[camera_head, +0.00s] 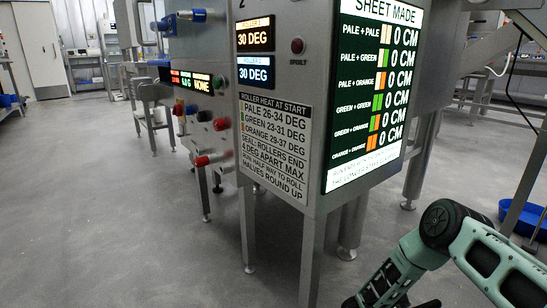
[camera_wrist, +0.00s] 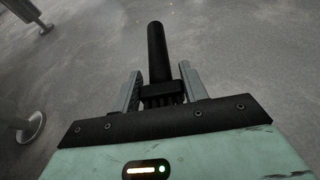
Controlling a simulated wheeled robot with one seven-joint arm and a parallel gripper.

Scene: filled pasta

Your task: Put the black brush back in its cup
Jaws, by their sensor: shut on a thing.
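My gripper (camera_wrist: 160,92) is shut on the black brush (camera_wrist: 157,55) in the wrist view. The brush's dark handle points away from the gripper, toward the top of the picture, and its wider ribbed part sits between the two grey fingers. Grey floor lies behind the brush. In the head view my arm reaches in at the lower right, and the brush and fingertips cannot be made out there. I cannot see the brush's cup in either view.
A steel machine cabinet (camera_head: 270,130) with displays and a sheet chart (camera_head: 372,90) stands on legs close by. Red and blue knobs (camera_head: 205,117) stick out from its left side. A blue tub (camera_head: 522,217) is on the floor at right. Open floor lies at left.

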